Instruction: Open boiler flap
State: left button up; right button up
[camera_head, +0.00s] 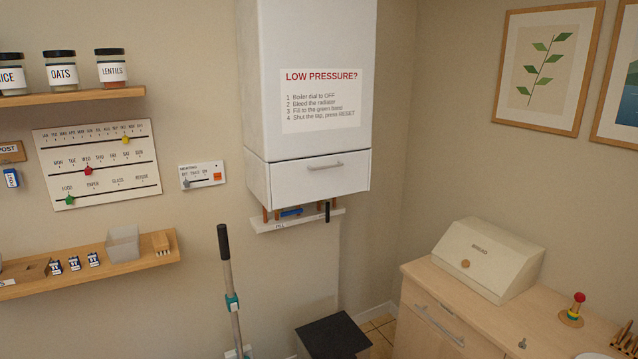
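The white boiler (311,75) hangs on the wall in the upper middle of the head view. Its flap (290,185) is the lower front panel, with a horizontal metal bar handle (325,166) near its top edge. The flap looks shut, nearly flush with the front above. A notice (321,101) headed "LOW PRESSURE?" is on the boiler front. Under the boiler are copper pipes, a blue lever (291,212), a dark upright lever (327,212) and a white strip (297,221). Neither of my grippers is in view.
A pole with a black grip (224,245) stands below left of the boiler. A dark-topped box (333,338) stands below it. A wooden cabinet (440,290) with a bread bin (488,259) is at right. A small switch panel (202,176) and shelves are at left.

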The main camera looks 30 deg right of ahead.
aim_at(296, 182)
jog(key=i, duration=0.45)
jog(key=i+z, duration=0.1)
jog(key=z, duration=1.65)
